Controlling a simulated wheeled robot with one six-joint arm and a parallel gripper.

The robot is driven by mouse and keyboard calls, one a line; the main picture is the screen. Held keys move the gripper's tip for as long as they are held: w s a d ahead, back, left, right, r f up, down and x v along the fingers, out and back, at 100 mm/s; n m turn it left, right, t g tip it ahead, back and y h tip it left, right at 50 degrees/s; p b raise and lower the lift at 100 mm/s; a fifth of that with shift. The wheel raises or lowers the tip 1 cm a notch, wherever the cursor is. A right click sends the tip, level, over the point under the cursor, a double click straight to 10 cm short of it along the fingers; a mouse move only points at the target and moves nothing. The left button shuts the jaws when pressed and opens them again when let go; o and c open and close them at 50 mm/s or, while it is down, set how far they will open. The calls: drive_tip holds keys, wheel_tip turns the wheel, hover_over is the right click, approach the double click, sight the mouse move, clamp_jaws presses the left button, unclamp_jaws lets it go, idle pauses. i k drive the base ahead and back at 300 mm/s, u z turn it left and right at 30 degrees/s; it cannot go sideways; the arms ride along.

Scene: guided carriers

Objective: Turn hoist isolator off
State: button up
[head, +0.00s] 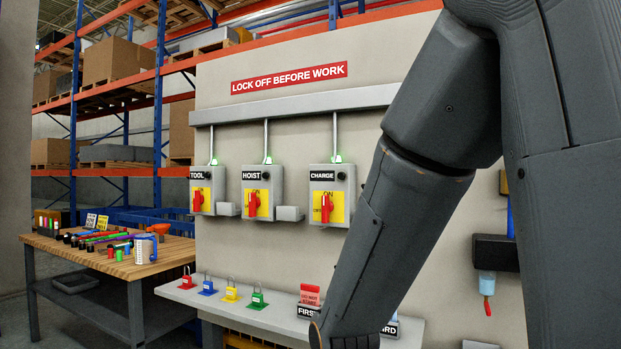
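The hoist isolator is a grey box (262,192) labelled HOIST, in the middle of three on the wall panel. It has a yellow plate and a red handle (252,204) that stands about upright. A green lamp (267,160) glows above the box. The tool isolator (207,190) is to its left and the charge isolator (329,194) to its right, both also with red handles. My arm crosses the right half of the head view, in front of the panel. My gripper is not seen; the arm runs out of the bottom edge, right of and below the hoist box.
A shelf (182,293) below the isolators holds red, blue, yellow and green padlocks (258,299) and a red tag (310,296). A wooden workbench (150,266) with many small items stands at left. Racking with cardboard boxes (114,62) is behind. The wall around the hoist box is unobstructed.

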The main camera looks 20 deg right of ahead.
sight(254, 202)
drive_tip(key=z, duration=0.2)
drive_tip(key=k, duration=0.35)
drive_tip(key=u, duration=0.85)
drive_tip(key=i, duration=1.4)
drive_tip(key=z, duration=0.5)
